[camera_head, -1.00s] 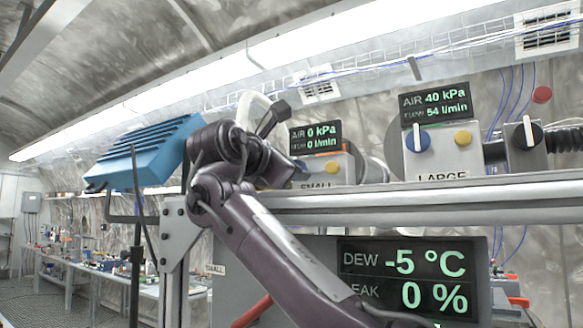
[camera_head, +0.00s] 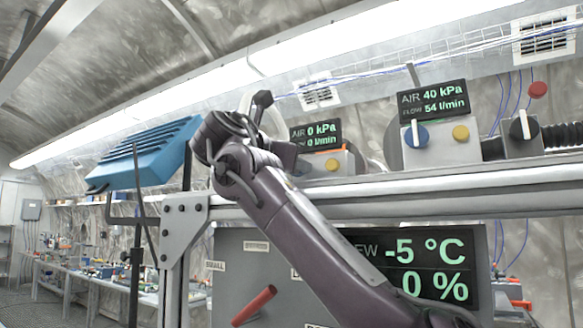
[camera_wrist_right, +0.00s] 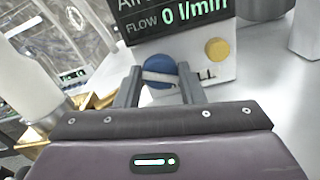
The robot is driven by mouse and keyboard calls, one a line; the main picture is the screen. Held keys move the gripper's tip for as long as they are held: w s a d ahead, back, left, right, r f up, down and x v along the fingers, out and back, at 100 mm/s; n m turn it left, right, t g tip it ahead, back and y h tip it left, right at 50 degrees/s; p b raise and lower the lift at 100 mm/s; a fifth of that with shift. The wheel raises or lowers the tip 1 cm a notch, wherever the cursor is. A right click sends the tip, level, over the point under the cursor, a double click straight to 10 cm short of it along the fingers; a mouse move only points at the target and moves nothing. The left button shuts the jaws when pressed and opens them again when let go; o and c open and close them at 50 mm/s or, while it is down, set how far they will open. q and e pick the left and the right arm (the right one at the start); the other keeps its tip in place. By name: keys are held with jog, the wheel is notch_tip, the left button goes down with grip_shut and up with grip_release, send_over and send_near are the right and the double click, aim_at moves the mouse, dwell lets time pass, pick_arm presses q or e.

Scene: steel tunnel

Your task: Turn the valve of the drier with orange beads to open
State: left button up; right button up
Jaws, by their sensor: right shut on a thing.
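The small unit (camera_head: 345,163) stands on the rail shelf, partly behind my right arm in the head view. In the right wrist view its blue valve knob (camera_wrist_right: 160,70) has a white bar lying nearly level. My right gripper (camera_wrist_right: 158,84) is shut on this knob, one finger on each side. In the head view the knob and fingertips are mostly hidden by my wrist. The small unit's display (camera_head: 316,136) reads 0 kPa and 0 l/min. My left gripper is out of view.
The large unit (camera_head: 440,138) stands to the right, its white knob bar upright, its display (camera_head: 433,100) reading 40 kPa. A blue finned box (camera_head: 145,155) is at the left. A red lever (camera_head: 255,305) sticks out from the grey panel below.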

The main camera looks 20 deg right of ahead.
jog(key=shift+r+n, duration=0.15)
jog(key=shift+n, duration=0.45)
jog(key=o, duration=1)
jog(key=shift+s+a, duration=0.15)
jog(key=shift+a, duration=0.1)
jog(key=b+v, duration=0.2)
jog(key=v, duration=0.5)
jog(key=shift+s+a, duration=0.15)
